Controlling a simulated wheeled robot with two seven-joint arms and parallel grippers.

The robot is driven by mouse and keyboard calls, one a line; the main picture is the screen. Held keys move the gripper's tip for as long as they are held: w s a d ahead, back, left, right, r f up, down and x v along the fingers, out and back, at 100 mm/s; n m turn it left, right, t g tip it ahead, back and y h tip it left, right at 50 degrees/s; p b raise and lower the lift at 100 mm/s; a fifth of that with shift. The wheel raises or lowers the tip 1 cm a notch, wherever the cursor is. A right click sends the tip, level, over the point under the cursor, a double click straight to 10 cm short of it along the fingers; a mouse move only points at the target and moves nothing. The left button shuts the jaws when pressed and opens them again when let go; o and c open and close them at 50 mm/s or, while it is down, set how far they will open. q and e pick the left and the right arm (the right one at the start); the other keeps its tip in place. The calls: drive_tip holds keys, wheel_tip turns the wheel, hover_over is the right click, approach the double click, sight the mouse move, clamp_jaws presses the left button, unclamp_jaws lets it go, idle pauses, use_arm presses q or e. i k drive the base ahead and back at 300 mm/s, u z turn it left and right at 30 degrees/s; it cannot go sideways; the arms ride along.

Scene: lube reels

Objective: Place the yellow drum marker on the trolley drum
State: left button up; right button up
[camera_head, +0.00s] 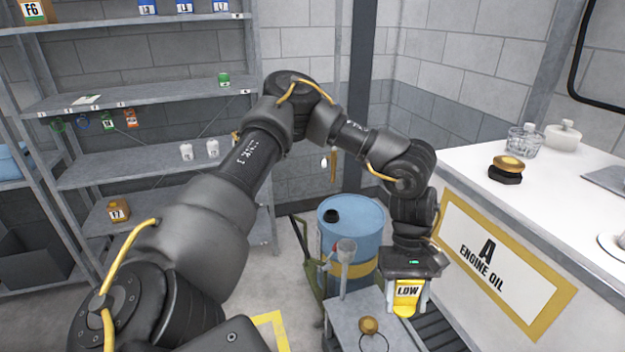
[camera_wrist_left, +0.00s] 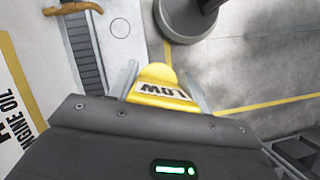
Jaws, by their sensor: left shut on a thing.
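The yellow drum marker (camera_head: 407,296), labelled LOW, is held in my left gripper (camera_head: 406,293). The marker also shows in the left wrist view (camera_wrist_left: 162,87), between the two grey fingers of the left gripper (camera_wrist_left: 160,88), its label upside down. The blue trolley drum (camera_head: 351,240) with a yellow band and a dark cap on its top stands left of the gripper, apart from it. The gripper hangs pointing down, in front and to the right of the drum. My right gripper does not show.
The white counter (camera_head: 550,180) with an ENGINE OIL sign stands on the right. A shelf rack (camera_head: 150,100) stands on the left. A green trolley handle (camera_head: 308,260) is beside the drum.

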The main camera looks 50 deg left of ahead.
sight(358, 204)
drive_tip(key=u, duration=2.65)
drive_tip(key=i, duration=3.35)
drive_tip(key=z, duration=3.1)
drive_tip(key=i, duration=0.9)
drive_tip(key=z, duration=0.25)
